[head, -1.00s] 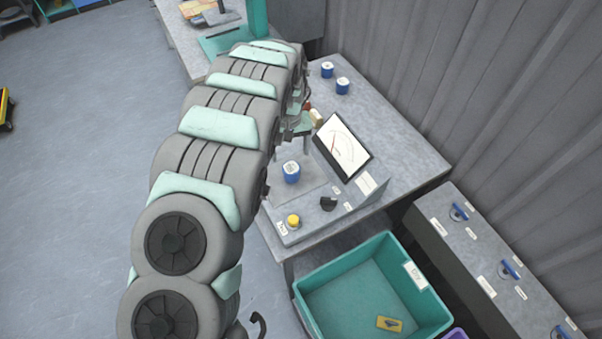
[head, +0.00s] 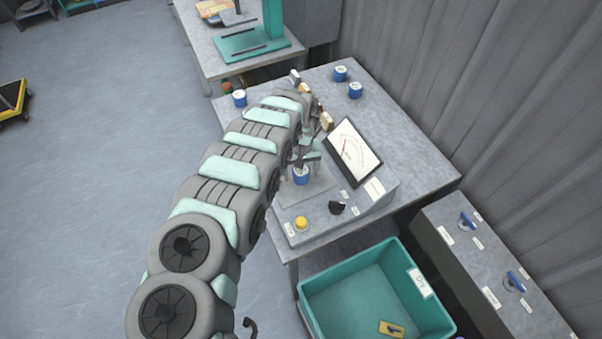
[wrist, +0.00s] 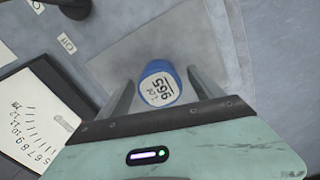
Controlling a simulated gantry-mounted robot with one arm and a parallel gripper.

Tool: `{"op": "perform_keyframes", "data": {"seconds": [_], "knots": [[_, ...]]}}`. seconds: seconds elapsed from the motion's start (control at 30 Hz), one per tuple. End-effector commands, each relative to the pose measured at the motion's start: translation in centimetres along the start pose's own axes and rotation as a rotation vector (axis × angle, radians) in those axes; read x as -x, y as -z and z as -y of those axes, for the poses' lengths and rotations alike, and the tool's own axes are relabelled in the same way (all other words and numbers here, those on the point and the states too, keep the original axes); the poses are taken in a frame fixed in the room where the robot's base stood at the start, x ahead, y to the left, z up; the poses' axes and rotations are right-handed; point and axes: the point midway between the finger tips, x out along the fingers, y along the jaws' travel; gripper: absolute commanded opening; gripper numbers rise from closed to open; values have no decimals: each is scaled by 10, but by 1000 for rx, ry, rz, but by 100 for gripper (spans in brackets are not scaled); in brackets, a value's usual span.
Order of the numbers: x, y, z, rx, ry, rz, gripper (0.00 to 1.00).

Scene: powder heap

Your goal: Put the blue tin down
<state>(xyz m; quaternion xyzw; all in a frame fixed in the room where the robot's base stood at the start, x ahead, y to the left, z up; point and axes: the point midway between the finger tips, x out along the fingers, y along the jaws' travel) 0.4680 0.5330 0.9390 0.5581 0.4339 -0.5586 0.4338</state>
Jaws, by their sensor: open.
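A blue tin (head: 301,177) with a white top stands upright on the bare grey plate (head: 318,193) of the instrument on the bench. In the wrist view the tin (wrist: 158,84) shows its printed white top between my two fingers. My gripper (wrist: 160,92) is open, one finger on each side of the tin, with a gap visible at the right finger. In the head view my gripper (head: 303,163) is just over the tin and partly covers it. I cannot tell how far down the fingers reach.
The instrument has a tilted dial (head: 353,152), a yellow button (head: 301,223) and a black knob (head: 336,208). Other blue tins stand at the back (head: 340,73), (head: 355,90) and at the left edge (head: 239,98). A teal crate (head: 312,290) stands in front.

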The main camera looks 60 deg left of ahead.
Motion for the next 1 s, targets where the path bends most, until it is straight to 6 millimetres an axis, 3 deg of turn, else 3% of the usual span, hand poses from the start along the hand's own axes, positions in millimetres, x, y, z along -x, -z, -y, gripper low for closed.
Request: {"op": "perform_keyframes", "data": {"seconds": [0.37,1.0], "knots": [[-8,0,0,1,1,0,75],[-8,0,0,1,0,0,22]]}}
